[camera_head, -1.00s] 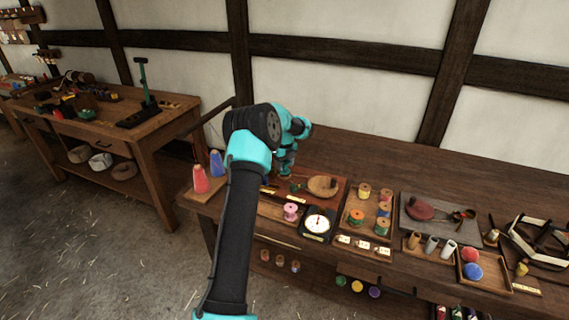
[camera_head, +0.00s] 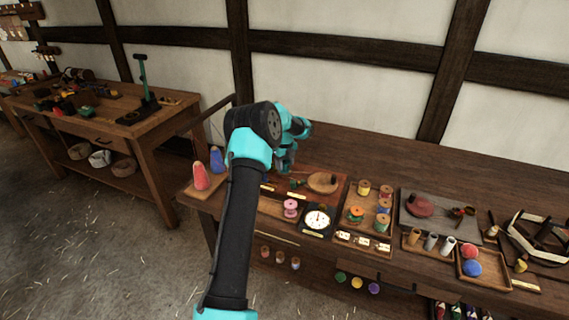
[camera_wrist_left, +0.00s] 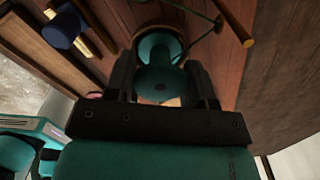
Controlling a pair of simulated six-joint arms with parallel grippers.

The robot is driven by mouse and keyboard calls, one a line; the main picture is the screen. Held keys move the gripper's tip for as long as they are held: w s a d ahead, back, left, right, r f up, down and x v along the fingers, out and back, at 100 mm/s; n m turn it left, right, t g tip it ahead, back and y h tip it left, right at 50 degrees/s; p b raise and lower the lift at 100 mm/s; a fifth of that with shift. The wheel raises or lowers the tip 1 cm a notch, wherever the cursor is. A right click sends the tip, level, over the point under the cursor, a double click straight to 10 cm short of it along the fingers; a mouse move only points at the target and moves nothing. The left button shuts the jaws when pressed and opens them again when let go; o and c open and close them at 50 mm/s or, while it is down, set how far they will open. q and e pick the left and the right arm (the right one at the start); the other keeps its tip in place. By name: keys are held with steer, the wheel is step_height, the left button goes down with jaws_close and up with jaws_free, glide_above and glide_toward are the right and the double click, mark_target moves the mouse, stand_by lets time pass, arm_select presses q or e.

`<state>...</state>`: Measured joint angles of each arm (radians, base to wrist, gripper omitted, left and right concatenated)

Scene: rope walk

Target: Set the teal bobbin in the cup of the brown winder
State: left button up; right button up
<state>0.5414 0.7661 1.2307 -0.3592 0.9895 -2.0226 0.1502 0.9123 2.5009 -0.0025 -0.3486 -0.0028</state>
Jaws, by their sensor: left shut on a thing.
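The teal bobbin (camera_wrist_left: 162,82) is between the fingers of my left gripper (camera_wrist_left: 163,65) in the left wrist view, with its near round flange facing the camera. The gripper is shut on it. The bobbin's far end overlaps a round, brown-rimmed opening, which looks like the cup (camera_wrist_left: 152,24); I cannot tell how deep it sits. In the head view my left gripper (camera_head: 286,166) is at the left part of the reddish-brown board, and its wrist hides the bobbin. The brown winder's tan disc (camera_head: 322,183) shows just right of it. My right gripper is not in view.
A green crank rod with a wooden handle (camera_wrist_left: 235,24) is close beside the fingers. A pink spool (camera_head: 291,208) and a white dial (camera_head: 317,218) stand in front. A spool tray (camera_head: 345,222) is to the right. The bench's back is clear.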

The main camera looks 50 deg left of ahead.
arm_select(q)
steer(key=o, duration=1.2)
steer(key=shift+r, duration=3.95)
